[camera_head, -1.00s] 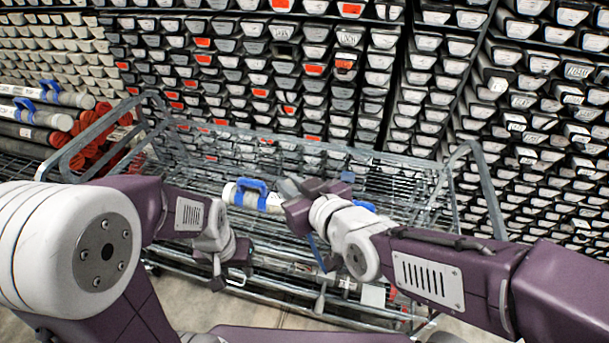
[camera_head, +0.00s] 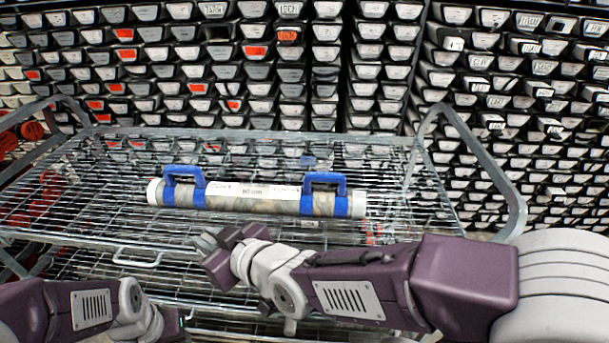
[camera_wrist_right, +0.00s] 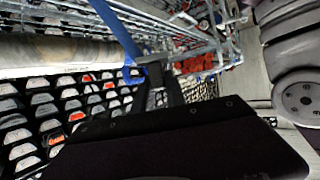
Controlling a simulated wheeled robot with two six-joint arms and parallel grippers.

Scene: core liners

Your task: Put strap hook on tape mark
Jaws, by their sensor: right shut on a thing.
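My right gripper (camera_head: 210,250) is in front of the core tube, over the near part of the wire cart. It is shut on a blue strap piece (camera_wrist_right: 133,74), which I take for the strap hook. In the right wrist view the blue strap (camera_wrist_right: 115,28) runs from it up to the top edge. The gripper hides the held part in the head view. A small blue patch (camera_head: 308,160) shows near the cart's far side; I cannot tell if it is the tape mark. My left gripper (camera_head: 172,326) is low at the bottom left, its jaws unclear.
A grey core tube (camera_head: 255,203) with blue handles lies across the wire cart (camera_head: 400,190). Raised metal end frames (camera_head: 470,150) bound the cart. Core trays fill the wall behind. Red-capped tubes (camera_head: 35,190) lie at far left.

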